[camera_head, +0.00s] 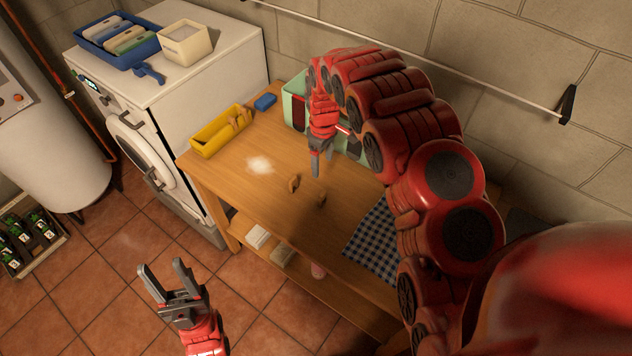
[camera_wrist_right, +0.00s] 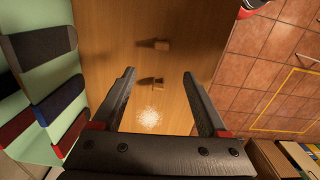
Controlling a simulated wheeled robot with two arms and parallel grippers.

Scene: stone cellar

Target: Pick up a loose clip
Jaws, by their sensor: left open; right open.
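Two small brown wooden clips lie loose and apart on the wooden table (camera_head: 225,173). One clip (camera_head: 294,183) is nearer the table's middle, the other clip (camera_head: 320,200) is a little right and nearer the front. In the right wrist view one clip (camera_wrist_right: 150,81) shows between the fingertips, the other clip (camera_wrist_right: 153,44) beyond them. My right gripper (camera_head: 316,168) is open and empty, pointing down above the table beside the clips. My left gripper (camera_head: 161,268) is open and empty over the floor in front of the table.
A yellow bin (camera_head: 213,141) with wooden pieces and a blue block (camera_head: 265,102) stand at the table's left end. A mint-green box (camera_head: 293,106) with coloured contents is at the back. A checked cloth (camera_head: 375,242) lies right. A white washing machine (camera_head: 190,91) stands left.

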